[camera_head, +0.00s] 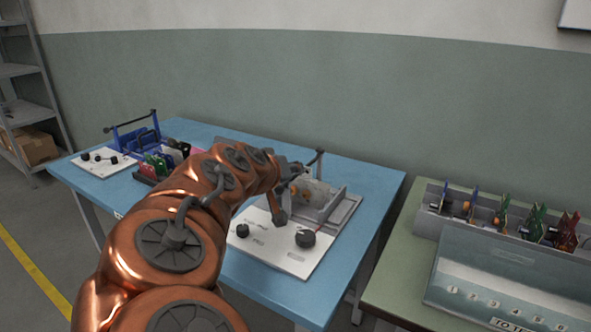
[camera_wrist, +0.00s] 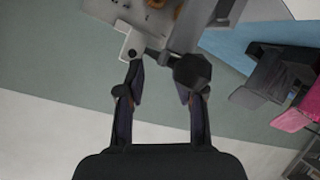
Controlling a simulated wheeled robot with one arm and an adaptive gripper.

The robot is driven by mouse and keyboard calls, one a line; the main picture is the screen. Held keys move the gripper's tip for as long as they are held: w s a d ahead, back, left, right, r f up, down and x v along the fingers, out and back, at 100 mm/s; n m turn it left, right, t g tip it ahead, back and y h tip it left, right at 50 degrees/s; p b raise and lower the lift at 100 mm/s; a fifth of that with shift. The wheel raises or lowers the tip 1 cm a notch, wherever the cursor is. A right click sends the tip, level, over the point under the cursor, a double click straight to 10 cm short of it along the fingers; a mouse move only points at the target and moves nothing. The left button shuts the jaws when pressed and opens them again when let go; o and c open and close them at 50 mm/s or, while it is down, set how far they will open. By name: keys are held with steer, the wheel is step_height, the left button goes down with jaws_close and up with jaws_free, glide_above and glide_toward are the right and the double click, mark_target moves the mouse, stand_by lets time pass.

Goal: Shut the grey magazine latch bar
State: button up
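The grey magazine (camera_head: 340,212) stands on the right part of the blue table, behind a white panel. Its latch bar (camera_head: 319,163) stands raised at the back, with a dark end; my arm hides part of the magazine. My gripper (camera_head: 288,192) is at the magazine's left side, near the bar. In the wrist view my gripper (camera_wrist: 161,88) is open, its two fingers apart with nothing visible between the tips. A dark knob (camera_wrist: 192,71), apparently the bar's end, is very close to the right fingertip; I cannot tell whether they touch. Part of the grey magazine shows above.
The white panel (camera_head: 281,252) carries dark knobs. At the left of the blue table (camera_head: 352,170) is a blue magazine (camera_head: 139,139) with a raised bar, near a rack of coloured cards. A green table (camera_head: 398,285) at right holds a grey card rack (camera_head: 432,222).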

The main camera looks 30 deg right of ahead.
steer(key=shift+r, duration=0.1)
steer(key=v, duration=0.7)
steer(key=shift+s+a, duration=0.2)
steer(key=shift+a, duration=0.05)
